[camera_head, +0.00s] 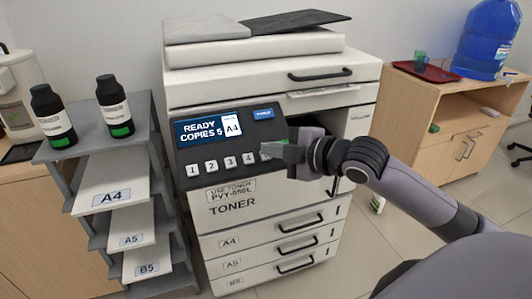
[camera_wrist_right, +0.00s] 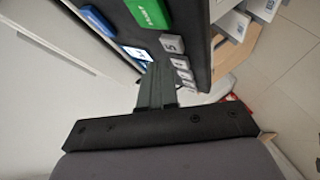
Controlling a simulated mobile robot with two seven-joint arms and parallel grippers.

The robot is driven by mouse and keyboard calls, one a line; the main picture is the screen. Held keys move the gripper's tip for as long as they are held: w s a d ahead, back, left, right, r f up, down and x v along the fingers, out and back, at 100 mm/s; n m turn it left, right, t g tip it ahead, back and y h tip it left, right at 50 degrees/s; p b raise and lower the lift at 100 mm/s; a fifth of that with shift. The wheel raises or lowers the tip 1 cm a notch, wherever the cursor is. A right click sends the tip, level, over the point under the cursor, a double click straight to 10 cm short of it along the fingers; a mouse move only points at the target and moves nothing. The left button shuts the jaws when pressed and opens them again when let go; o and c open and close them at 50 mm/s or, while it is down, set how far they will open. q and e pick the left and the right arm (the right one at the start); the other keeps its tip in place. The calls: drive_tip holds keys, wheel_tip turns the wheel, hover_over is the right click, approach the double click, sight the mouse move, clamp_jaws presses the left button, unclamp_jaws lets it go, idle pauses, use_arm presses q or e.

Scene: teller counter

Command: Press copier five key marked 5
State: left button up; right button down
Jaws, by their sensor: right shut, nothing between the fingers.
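The copier (camera_head: 270,75) has a dark sloped panel; its screen (camera_head: 208,130) reads "READY COPIES 5" and "A4". Keys 1 to 4 show in a row, with the 4 key (camera_head: 230,162) nearest my right gripper (camera_head: 272,150). That gripper is shut and empty in front of the panel's right part and hides the 5 key in the head view. My left gripper is out of view.
A grey paper rack (camera_head: 75,148) with two toner bottles stands left. A wooden cabinet (camera_head: 420,105) with a red tray stands right.

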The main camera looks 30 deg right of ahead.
drive_tip(key=r+p, duration=0.1)
drive_tip(key=s+r+p, duration=0.1)
drive_tip(key=r, duration=0.1)
drive_tip(key=s+r+p, duration=0.1)
drive_tip(key=p, duration=0.1)
drive_tip(key=shift+s+a+r, duration=0.15)
drive_tip(key=shift+s+a, duration=0.1)
drive_tip(key=shift+a, duration=0.1)
idle(0.6)
